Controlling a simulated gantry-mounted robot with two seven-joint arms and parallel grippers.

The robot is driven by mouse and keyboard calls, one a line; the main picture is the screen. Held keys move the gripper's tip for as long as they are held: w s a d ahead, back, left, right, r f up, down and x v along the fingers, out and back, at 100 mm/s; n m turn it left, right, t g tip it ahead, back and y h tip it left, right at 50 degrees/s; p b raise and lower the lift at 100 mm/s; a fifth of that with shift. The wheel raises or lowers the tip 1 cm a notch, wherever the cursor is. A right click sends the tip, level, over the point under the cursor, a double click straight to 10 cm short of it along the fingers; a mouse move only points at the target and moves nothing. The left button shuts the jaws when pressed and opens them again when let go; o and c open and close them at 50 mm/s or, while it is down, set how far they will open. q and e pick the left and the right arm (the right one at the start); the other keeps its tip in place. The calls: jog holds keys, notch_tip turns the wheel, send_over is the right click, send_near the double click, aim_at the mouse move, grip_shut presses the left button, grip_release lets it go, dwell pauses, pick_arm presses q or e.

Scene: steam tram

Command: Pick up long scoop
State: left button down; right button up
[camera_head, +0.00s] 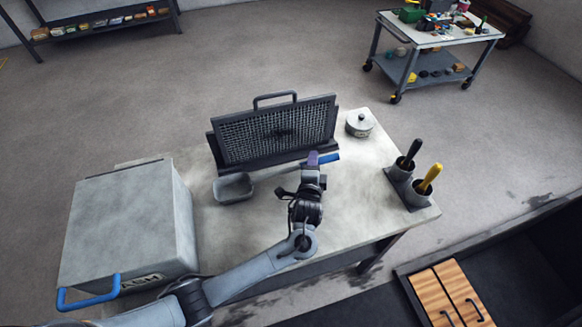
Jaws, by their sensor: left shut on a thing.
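The long scoop has a grey pan (233,189) on the left of the tabletop and a blue handle end (329,158) showing right of my gripper. My left gripper (314,161) comes over the table from the front and is shut on the scoop near its blue end. The gripper hides much of the handle. The pan is at or close to the table surface; I cannot tell if it touches. My right gripper is not in view.
A dark mesh screen (277,132) stands just behind the scoop. A grey ash box (130,225) with a blue handle fills the table's left. A lidded pot (360,124) and a holder with black-handled (410,154) and yellow-handled (430,178) tools stand right. The front right tabletop is clear.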

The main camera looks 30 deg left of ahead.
pick_arm(q)
jog(key=shift+r, duration=0.75)
jog(key=r+p, duration=0.1)
jog(key=d+r, duration=0.1)
jog(key=r, duration=0.1)
jog(key=shift+s+r+p, duration=0.1)
jog(key=shift+r+p, duration=0.05)
jog(key=shift+p, duration=0.25)
jog(key=s+d+r+p, duration=0.2)
jog(key=d+r, duration=0.4)
jog(key=d, duration=0.4)
jog(key=shift+s+p, duration=0.3)
jog(key=shift+s, duration=0.3)
jog(key=shift+r, duration=0.1)
